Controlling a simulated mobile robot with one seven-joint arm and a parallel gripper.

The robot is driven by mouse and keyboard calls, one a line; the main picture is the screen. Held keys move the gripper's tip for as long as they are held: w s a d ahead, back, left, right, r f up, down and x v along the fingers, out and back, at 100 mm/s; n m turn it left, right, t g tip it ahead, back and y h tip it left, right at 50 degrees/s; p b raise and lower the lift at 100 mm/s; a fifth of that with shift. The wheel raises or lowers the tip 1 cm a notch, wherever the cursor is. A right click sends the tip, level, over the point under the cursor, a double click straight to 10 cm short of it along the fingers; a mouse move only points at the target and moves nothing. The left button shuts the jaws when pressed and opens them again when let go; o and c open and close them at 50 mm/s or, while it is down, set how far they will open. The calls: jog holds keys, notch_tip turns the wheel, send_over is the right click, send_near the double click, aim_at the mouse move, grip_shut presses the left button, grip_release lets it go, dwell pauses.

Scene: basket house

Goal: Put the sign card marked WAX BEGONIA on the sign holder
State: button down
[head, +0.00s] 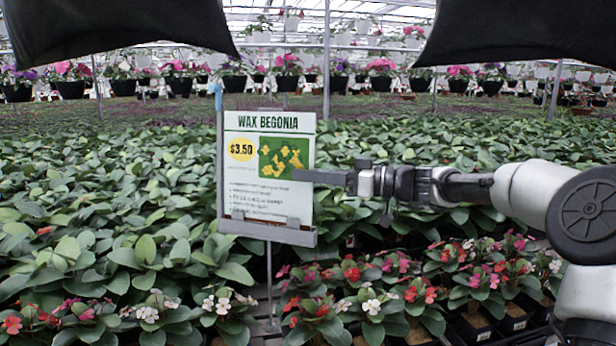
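The sign card marked WAX BEGONIA (243,190) is white with a green picture and a yellow $3.50 spot. It stands about upright at the sign holder (266,236), a grey frame on a thin post with a blue clip at its top left. The card's lower edge appears to sit behind the holder's front lip; how deep it is seated is hard to tell. My gripper (306,176) comes from the right, one dark finger overlapping the card's right edge. The other finger is hidden, so whether they are closed on the card cannot be seen.
Dense leafy plants (120,240) fill the bed behind and around the holder. Potted plants with red, pink and white flowers (352,274) stand in front, low. Hanging baskets (380,72) line the back, and dark cloth-like shapes (110,22) cover the upper corners.

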jog(key=c, duration=1.9)
grip_release()
